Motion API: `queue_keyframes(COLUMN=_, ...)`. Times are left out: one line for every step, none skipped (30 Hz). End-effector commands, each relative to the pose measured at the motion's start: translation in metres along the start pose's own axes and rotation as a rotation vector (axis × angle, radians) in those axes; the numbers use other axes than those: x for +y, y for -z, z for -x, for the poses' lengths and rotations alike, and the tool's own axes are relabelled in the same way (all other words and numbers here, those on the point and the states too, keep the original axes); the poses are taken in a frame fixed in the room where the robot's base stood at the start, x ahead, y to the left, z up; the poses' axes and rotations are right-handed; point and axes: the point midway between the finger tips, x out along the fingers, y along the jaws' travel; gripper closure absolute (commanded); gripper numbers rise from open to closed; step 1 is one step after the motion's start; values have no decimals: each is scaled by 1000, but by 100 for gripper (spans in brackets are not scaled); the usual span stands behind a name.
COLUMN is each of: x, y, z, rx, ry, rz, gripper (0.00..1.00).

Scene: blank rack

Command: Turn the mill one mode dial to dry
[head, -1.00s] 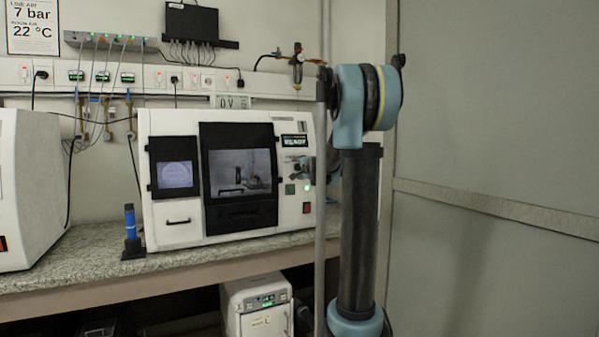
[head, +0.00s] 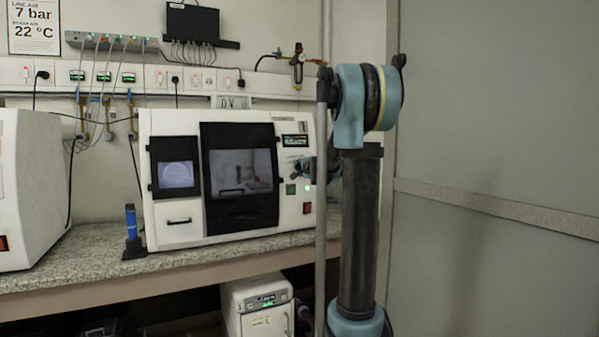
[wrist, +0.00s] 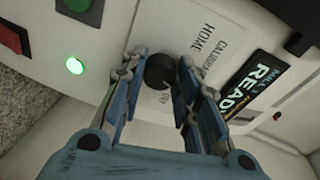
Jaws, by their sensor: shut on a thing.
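The mill (head: 180,228) is a white machine with dark windows on the bench in the head view. Its mode dial (wrist: 159,71) is a small black knob on the white panel in the wrist view, with the words HOME and CALIBRATE printed beside it. Another label by the dial is mostly hidden. My gripper (wrist: 158,78) has its two fingers on either side of the dial, shut on it. The display (wrist: 265,84) beside it reads READY in part. In the head view my arm hides the dial, and the gripper is largely hidden.
A green button (wrist: 79,6), a lit green lamp (wrist: 74,66) and a red switch (wrist: 14,38) sit on the panel near the gripper. A blue tool (head: 131,222) stands on the bench (head: 100,262) left of the mill. A grey wall panel (head: 490,120) fills the right side.

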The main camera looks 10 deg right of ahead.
Motion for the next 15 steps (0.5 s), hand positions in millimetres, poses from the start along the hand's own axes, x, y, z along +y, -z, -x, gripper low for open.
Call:
queue_keyframes(x=2, y=2, z=1, rx=4, ry=-1, rz=-1, gripper=95)
queue_keyframes(x=2, y=2, z=1, rx=4, ry=-1, rz=-2, gripper=95)
queue_keyframes(x=2, y=2, z=1, rx=4, ry=-2, rz=-5, gripper=95)
queue_keyframes(x=2, y=2, z=1, rx=5, ry=-2, rz=-7, gripper=95)
queue_keyframes(x=2, y=2, z=1, rx=5, ry=-2, rz=-9, gripper=95)
queue_keyframes(x=2, y=3, z=1, rx=5, ry=-3, rz=-12, gripper=95)
queue_keyframes(x=2, y=3, z=1, rx=5, ry=-3, rz=-15, gripper=95)
queue_keyframes(x=2, y=3, z=1, rx=5, ry=-3, rz=-17, gripper=95)
queue_keyframes(x=2, y=3, z=1, rx=5, ry=-4, rz=-20, gripper=95)
queue_keyframes(x=2, y=3, z=1, rx=6, ry=-4, rz=-22, gripper=95)
queue_keyframes(x=2, y=3, z=1, rx=6, ry=-5, rz=-26, gripper=95)
queue_keyframes(x=2, y=3, z=1, rx=6, ry=-5, rz=-30, gripper=95)
queue_keyframes(x=2, y=3, z=1, rx=6, ry=-6, rz=-33, gripper=95)
queue_keyframes(x=2, y=3, z=1, rx=6, ry=-7, rz=-36, gripper=95)
queue_keyframes(x=2, y=3, z=1, rx=6, ry=-7, rz=-41, gripper=95)
